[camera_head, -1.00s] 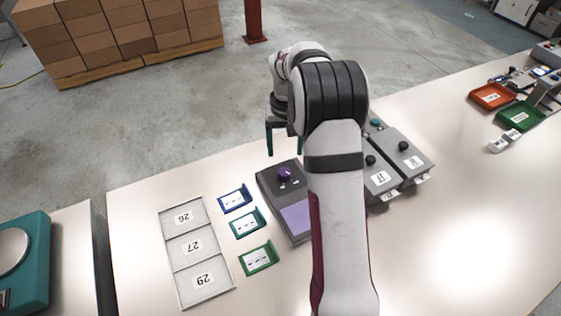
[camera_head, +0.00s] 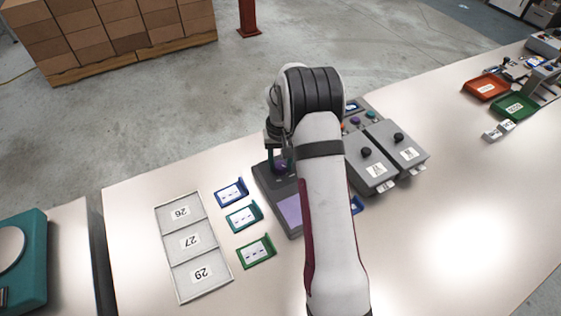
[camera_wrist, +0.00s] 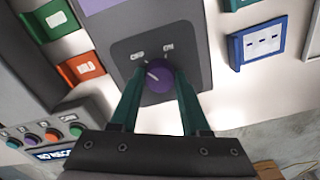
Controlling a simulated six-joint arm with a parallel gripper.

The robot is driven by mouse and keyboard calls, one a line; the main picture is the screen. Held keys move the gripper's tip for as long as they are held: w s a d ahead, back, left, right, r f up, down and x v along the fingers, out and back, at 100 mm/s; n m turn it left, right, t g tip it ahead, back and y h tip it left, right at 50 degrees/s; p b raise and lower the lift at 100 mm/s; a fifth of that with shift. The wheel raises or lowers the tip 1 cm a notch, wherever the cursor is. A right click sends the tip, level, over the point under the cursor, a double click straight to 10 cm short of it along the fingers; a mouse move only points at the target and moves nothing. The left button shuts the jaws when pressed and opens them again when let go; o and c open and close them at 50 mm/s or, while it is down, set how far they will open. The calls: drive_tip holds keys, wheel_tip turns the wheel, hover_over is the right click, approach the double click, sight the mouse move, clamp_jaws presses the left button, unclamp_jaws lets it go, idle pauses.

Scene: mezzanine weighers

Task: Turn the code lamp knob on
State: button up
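A purple knob (camera_wrist: 160,77) stands on a dark plate on a grey box (camera_wrist: 198,20). It also shows in the head view (camera_head: 281,168) on the box (camera_head: 263,186) with its purple panel (camera_head: 289,211). A white mark on the knob points up and left in the wrist view, toward the left of two small labels. My gripper (camera_wrist: 160,80) is open, with one teal finger on each side of the knob. Small gaps seem to remain between fingers and knob. In the head view my gripper (camera_head: 279,160) is partly hidden by my arm.
Blue, teal and green card holders (camera_head: 231,192) (camera_head: 242,215) (camera_head: 256,250) and a numbered tray (camera_head: 204,271) lie left of the box. Grey units with black knobs (camera_head: 373,175) (camera_head: 405,155) stand on the right. The front right table is clear.

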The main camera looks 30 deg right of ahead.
clamp_jaws()
drive_tip(key=m, duration=0.6)
drive_tip(key=shift+m, duration=0.3)
drive_tip(key=m, duration=0.3)
drive_tip(key=shift+m, duration=2.1)
drive_tip(key=o, duration=0.8)
unclamp_jaws()
drive_tip(key=shift+c, duration=0.2)
